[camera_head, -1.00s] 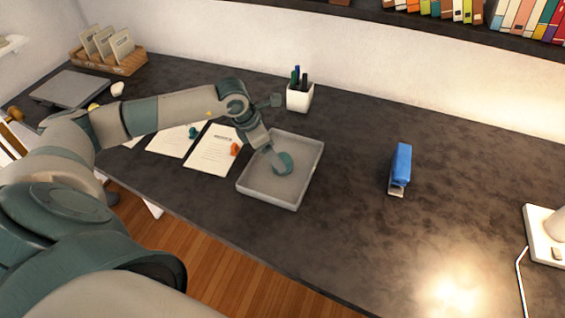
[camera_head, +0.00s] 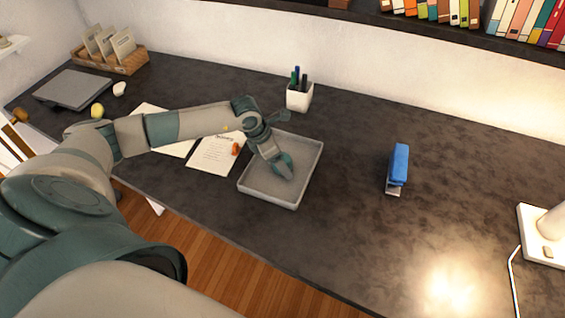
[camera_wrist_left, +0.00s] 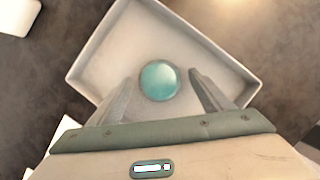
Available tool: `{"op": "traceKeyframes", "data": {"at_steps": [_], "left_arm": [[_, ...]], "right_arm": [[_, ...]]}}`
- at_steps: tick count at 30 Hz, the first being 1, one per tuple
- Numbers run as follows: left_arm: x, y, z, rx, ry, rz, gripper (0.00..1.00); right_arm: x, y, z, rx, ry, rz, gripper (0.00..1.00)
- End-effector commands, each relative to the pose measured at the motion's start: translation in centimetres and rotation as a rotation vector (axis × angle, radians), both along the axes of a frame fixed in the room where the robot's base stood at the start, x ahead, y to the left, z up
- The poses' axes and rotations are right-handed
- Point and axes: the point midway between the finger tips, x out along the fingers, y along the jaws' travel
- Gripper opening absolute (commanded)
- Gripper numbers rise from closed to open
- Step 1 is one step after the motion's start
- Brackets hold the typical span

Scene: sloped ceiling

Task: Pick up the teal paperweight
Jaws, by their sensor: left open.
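The teal paperweight (camera_wrist_left: 159,80) is a round, glossy dome lying in the shallow grey tray (camera_wrist_left: 91,58) in the left wrist view. In the head view the tray (camera_head: 306,183) is on the dark desk, and the paperweight (camera_head: 287,158) is partly hidden by my gripper. My left gripper (camera_wrist_left: 160,77) is open, with one finger on each side of the paperweight and visible gaps between. In the head view my left gripper (camera_head: 283,168) reaches down into the tray. My right gripper is not in view.
A white pen cup (camera_head: 299,97) stands behind the tray. A blue stapler (camera_head: 399,165) is to the right, with clear desk between. Papers (camera_head: 212,156) with an orange item (camera_head: 236,149) lie left of the tray. A lamp base (camera_head: 545,240) is at far right.

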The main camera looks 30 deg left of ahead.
Motion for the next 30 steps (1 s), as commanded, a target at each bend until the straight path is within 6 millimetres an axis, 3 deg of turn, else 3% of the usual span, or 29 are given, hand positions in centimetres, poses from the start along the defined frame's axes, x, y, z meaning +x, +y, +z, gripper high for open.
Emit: {"op": "traceKeyframes", "data": {"at_steps": [4, 11, 12, 23, 30], "left_arm": [[0.0, 0.0, 0.0, 0.0, 0.0, 0.0, 0.73], [0.0, 0.0, 0.1, -0.001, -0.001, 0.0, 0.2], [0.1, 0.0, 0.2, 0.0, -0.002, 0.0, 0.16], [0.2, 0.0, 0.6, -0.001, -0.005, 0.0, 0.17], [0.2, 0.0, 2.9, 0.0, -0.007, 0.0, 0.17]], "right_arm": [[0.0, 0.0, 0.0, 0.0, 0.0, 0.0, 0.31], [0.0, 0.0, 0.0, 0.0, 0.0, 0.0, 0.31], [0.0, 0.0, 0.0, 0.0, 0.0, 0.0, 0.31], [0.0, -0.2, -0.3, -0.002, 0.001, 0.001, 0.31], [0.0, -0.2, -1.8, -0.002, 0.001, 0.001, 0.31]]}}
